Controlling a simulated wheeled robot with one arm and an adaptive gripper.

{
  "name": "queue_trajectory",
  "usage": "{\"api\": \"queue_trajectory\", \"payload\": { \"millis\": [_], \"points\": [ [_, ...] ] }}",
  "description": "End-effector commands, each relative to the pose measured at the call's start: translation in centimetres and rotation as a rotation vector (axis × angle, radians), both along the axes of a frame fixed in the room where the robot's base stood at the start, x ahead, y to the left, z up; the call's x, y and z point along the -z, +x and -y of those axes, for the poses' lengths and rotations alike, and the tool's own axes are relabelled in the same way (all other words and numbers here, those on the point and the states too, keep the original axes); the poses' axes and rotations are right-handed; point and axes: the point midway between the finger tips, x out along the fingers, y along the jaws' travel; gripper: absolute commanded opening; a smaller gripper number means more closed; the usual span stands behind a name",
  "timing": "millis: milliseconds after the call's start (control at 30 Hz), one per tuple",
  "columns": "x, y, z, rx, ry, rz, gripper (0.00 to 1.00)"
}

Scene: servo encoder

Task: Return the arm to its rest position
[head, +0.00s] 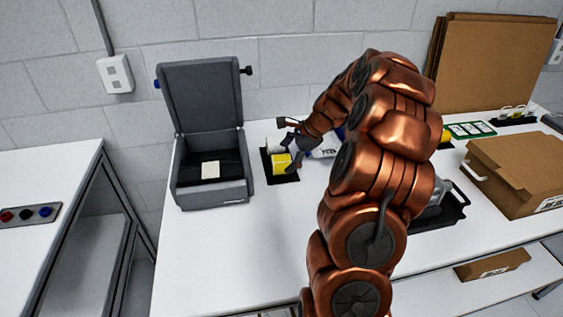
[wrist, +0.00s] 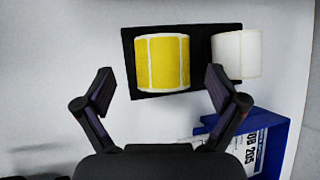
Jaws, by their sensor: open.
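My copper-coloured arm (head: 375,170) reaches up and over the white workbench from the front. My gripper (head: 291,147) is at its far end, close to a yellow label roll (head: 281,163) on a black tray. In the wrist view my gripper (wrist: 160,95) has its two dark fingers spread wide with nothing between them. The yellow roll (wrist: 162,62) lies just beyond the fingertips, apart from them. A white roll (wrist: 237,54) lies to its right on the same black tray (wrist: 195,30).
A grey box with its lid up (head: 212,183) stands left of the gripper, a pale square inside. A blue bin (wrist: 262,140) is near the right finger. Cardboard boxes (head: 515,170) and a black tray (head: 440,213) lie to the right. A button panel (head: 28,214) sits on the left table.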

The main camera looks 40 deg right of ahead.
Motion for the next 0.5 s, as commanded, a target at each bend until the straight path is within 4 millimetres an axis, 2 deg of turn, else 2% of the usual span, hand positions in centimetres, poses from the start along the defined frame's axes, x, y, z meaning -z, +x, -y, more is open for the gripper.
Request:
{"api": "queue_trajectory", "payload": {
  "millis": [200,500],
  "points": [
    [-3.8,-1.7,1.7,0.004,-0.003,0.005,0.95],
    [-6.6,-3.1,2.8,0.001,-0.002,0.001,0.95]
  ]
}}
